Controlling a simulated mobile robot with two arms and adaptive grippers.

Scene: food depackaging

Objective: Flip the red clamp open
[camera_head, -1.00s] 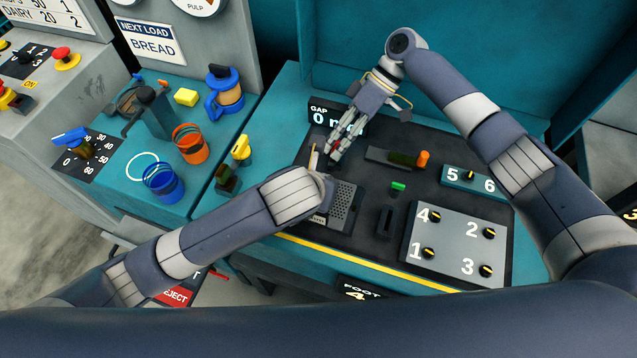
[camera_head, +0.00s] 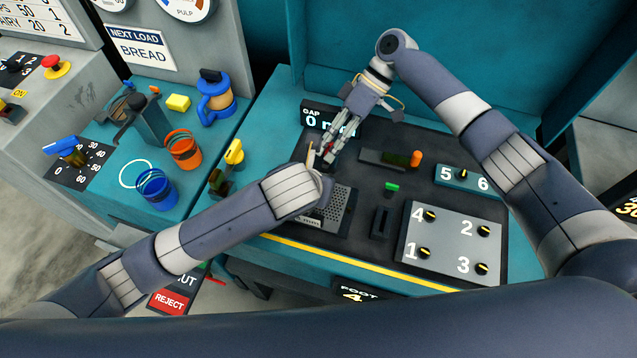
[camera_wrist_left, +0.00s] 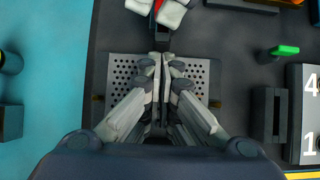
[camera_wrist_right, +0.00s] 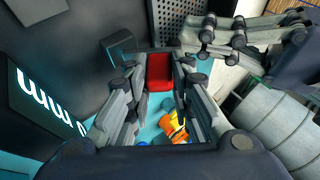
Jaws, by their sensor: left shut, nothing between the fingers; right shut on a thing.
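The red clamp (camera_wrist_right: 159,72) sits between the fingers of my right gripper (camera_wrist_right: 158,62) in the right wrist view. My right gripper is shut on it. In the head view the right gripper (camera_head: 329,152) reaches down at the back of the dark panel, and only a little red shows there. My left gripper (camera_wrist_left: 160,60) is shut and empty above a perforated metal plate (camera_wrist_left: 205,70), close to the right gripper's fingers. In the head view my left wrist mostly hides the left fingers. The clamp's base is largely hidden.
A gap display (camera_head: 318,115) reading 0 stands behind the right gripper. Blue (camera_head: 156,192) and orange (camera_head: 184,150) cups stand left.

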